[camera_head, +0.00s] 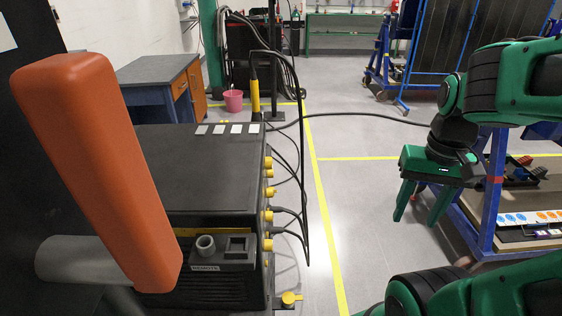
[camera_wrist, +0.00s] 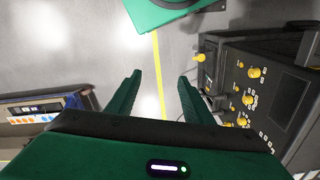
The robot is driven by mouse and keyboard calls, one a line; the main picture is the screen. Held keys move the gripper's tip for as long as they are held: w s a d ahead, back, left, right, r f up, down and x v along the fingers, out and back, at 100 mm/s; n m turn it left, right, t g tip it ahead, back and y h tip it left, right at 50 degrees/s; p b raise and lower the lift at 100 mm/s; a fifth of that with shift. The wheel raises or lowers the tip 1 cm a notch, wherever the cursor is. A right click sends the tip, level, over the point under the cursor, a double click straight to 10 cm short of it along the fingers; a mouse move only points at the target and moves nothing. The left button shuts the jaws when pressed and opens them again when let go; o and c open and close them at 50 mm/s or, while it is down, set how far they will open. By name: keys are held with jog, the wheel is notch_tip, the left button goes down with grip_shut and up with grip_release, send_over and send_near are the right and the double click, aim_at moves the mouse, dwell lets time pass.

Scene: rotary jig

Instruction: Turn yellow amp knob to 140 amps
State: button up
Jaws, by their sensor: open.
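The black welding machine (camera_head: 200,170) stands left of centre in the head view, with several yellow knobs (camera_head: 268,191) along its right-hand face. In the wrist view its dark front panel (camera_wrist: 283,95) is at the right, with larger yellow knobs (camera_wrist: 254,72) and small ones. I cannot tell which knob is the amp knob, and its scale is unreadable. My green gripper (camera_head: 422,212) is open and empty, pointing down, well to the right of the machine. In the wrist view my gripper's fingers (camera_wrist: 160,78) are spread over bare floor, left of the panel, touching nothing.
A large orange handle (camera_head: 100,170) fills the near left. Black cables (camera_head: 305,200) hang beside the machine's knobs. A blue-framed cart (camera_head: 490,200) with tools and a printed board stands right, close to my gripper. Grey floor (camera_head: 375,220) lies open between machine and cart.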

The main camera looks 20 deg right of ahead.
jog(key=w+f+n+g, duration=0.1)
jog(key=w+f+n, duration=0.25)
jog(key=w, duration=0.45)
jog(key=n+t+y, duration=0.6)
jog(key=n+y, duration=1.1)
jog(key=n, duration=0.1)
send_near(269, 163)
jog(key=w+a+f, duration=0.1)
jog(key=w+a, duration=0.2)
jog(key=a, duration=0.3)
jog(key=shift+w+f, duration=0.15)
jog(key=shift+w, duration=0.15)
jog(key=shift+a+m, duration=0.15)
jog(key=shift+m, duration=0.1)
